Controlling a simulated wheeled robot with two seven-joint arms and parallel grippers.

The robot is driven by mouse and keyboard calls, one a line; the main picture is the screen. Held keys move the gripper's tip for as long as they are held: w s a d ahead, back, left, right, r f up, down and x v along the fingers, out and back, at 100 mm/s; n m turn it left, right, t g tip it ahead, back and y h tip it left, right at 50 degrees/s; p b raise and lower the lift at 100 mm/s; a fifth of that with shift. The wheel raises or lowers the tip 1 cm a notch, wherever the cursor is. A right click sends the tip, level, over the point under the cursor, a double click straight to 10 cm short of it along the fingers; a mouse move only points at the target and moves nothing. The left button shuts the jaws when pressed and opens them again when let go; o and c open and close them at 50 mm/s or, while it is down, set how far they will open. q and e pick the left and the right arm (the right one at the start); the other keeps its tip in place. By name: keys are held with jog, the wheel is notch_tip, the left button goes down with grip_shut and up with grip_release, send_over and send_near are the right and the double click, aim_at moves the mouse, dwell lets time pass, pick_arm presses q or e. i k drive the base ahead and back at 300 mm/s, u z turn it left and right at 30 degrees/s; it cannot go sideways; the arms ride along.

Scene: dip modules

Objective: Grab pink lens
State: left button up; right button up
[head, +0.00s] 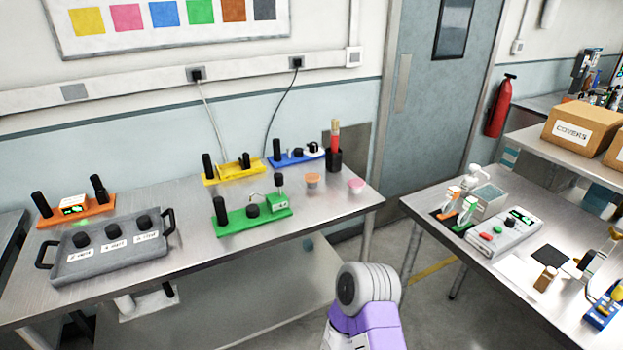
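A small pink round piece (356,184), which looks like the pink lens, lies near the right end of the metal table (335,215). An orange round piece (312,180) of similar size is to its left. A purple and grey arm link of mine (367,305) rises at the bottom centre, in front of the table and apart from the pink piece. No gripper fingers show, so neither gripper is in view.
A dark cup (334,160) with a red-topped item stands behind the pink piece. Green (250,215), yellow (232,173) and blue (295,157) modules are to the left. A grey tray (75,267) is farther left. A second table (500,265) stands right, across a gap.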

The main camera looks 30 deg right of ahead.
aim_at(353, 183)
jog(key=z, duration=1.55)
jog(key=k, duration=0.35)
jog(key=z, duration=1.15)
jog(key=i, duration=0.3)
jog(key=u, duration=1.05)
jog(key=i, duration=1.2)
jog(key=u, duration=1.1)
